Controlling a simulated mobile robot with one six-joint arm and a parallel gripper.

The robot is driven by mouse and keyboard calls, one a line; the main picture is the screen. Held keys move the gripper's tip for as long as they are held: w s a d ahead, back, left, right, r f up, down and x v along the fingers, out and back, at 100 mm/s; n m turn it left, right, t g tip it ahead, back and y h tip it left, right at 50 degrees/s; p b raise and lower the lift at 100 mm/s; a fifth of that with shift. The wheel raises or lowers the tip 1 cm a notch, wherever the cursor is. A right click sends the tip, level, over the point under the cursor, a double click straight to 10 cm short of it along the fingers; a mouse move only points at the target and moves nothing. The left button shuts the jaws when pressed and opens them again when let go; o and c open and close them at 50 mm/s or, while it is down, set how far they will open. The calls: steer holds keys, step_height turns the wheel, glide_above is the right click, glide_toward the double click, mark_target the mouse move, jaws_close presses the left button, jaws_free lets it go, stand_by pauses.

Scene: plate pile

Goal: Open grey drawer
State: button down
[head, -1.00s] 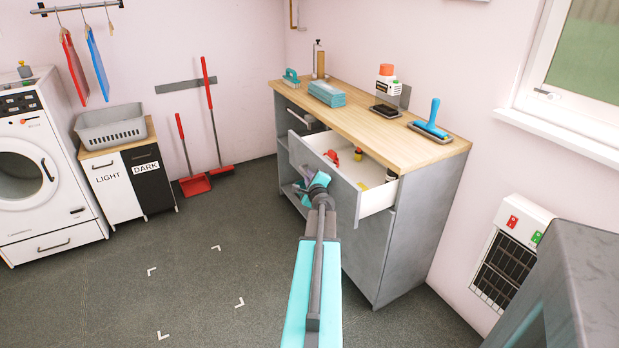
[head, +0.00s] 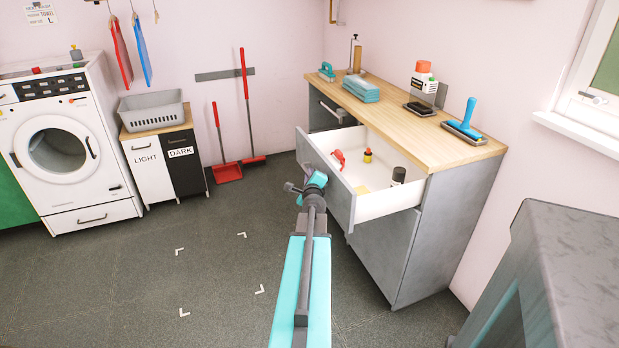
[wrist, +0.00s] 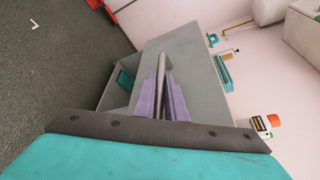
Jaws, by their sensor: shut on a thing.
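The grey drawer (head: 335,192) stands pulled out from the grey cabinet under the wooden worktop. Its white inside shows in the head view, with a red item (head: 338,158), a small yellow and red bottle (head: 367,155) and a dark jar (head: 398,176) in it. My gripper (wrist: 164,98) has its purple fingers closed around the drawer's bar handle (wrist: 161,72) in the wrist view.
The worktop (head: 400,115) carries folded teal cloths (head: 361,90), a white bottle with an orange cap (head: 423,78) and a blue-handled tool (head: 466,118). A grey block (head: 570,260) stands at the lower right. The floor (head: 220,280) to the left is clear.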

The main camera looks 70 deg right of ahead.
steer(key=shift+s, duration=0.1)
steer(key=c, duration=2.1)
jaws_free()
steer(key=shift+d, duration=0.1)
